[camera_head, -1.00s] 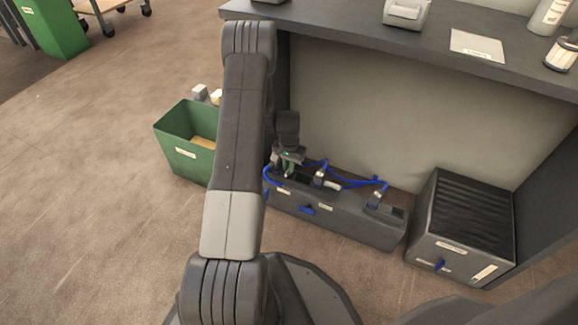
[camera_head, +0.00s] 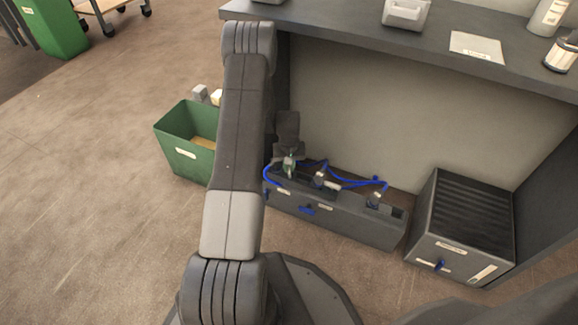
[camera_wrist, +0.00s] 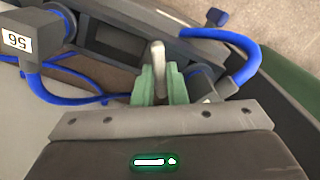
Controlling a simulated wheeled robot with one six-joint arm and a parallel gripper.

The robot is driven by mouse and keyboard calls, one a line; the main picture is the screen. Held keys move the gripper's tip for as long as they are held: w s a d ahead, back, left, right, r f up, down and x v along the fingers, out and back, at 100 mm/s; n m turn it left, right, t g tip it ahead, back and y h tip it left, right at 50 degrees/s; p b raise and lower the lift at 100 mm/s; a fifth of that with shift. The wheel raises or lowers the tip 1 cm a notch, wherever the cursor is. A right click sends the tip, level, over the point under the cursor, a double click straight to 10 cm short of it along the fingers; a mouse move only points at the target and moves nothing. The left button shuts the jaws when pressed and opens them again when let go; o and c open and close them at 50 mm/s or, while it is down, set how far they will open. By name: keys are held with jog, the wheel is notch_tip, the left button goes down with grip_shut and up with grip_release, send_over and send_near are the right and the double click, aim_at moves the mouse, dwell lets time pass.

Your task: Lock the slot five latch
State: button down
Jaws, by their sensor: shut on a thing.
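My gripper (camera_wrist: 162,88) has green fingers shut on a pale, rounded lever (camera_wrist: 158,56), seen in the wrist view. The lever stands up from the long dark grey unit (camera_head: 347,226) on the floor. In the head view my gripper (camera_head: 289,168) is at this unit's left end, with the lever hardly visible there. I cannot read a slot number for this lever. A blue knob (camera_wrist: 217,17) shows beyond the fingers in the wrist view.
Blue hoses (camera_head: 350,184) loop along the unit, close beside my gripper. A ribbed grey box (camera_head: 434,238) stands to the right. A green bin (camera_head: 183,160) stands to the left. A grey counter (camera_head: 350,32) overhangs behind. The floor in front is open.

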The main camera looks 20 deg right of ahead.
aim_at(289, 168)
jog(key=n, duration=1.2)
dwell(0.6)
jog(key=c, duration=1.5)
grip_release()
jog(key=shift+o, duration=0.2)
jog(key=shift+r, duration=0.1)
notch_tip(289, 168, up, 14)
jog(key=p, duration=0.5)
jog(key=shift+f, duration=0.2)
